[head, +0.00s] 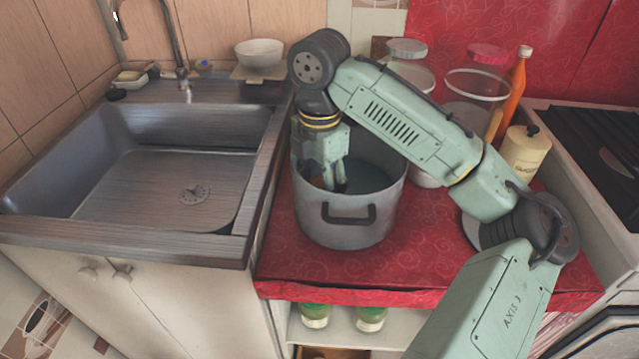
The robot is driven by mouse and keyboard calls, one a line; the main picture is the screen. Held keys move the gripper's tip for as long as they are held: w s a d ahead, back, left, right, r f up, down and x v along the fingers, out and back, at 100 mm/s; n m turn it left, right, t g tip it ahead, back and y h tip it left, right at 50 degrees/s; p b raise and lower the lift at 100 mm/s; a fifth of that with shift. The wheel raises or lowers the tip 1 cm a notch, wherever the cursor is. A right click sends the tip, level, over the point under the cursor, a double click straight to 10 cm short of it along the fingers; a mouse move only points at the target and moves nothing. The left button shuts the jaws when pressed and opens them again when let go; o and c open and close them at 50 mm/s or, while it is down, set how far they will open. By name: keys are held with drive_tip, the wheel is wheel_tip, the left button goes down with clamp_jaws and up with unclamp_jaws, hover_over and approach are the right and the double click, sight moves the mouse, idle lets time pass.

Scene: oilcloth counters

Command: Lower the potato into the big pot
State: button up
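The big pot (345,232) is a grey metal pot with dark handles, upright on the red oilcloth counter. My gripper (332,184) points down inside the pot's mouth, near its left inner wall, with the fingertips below the rim. A small brown patch (317,182) shows by the fingers; it may be the potato, but it is too small and covered to be sure. I cannot tell whether the fingers are shut on it. My arm covers part of the pot's far rim.
A metal sink (170,190) adjoins on the left, with a white bowl (259,53) behind it. Glass jars (475,95), an orange bottle (516,85) and a cream bottle (525,150) stand behind my arm. A stove (595,145) is at right. Red cloth (420,255) is bare in front.

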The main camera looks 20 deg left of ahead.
drive_tip(key=shift+f+b, duration=0.3)
drive_tip(key=shift+f, duration=0.5)
idle(0.4)
drive_tip(key=o, duration=1.3)
drive_tip(key=shift+o, duration=0.2)
drive_tip(key=shift+r, duration=0.1)
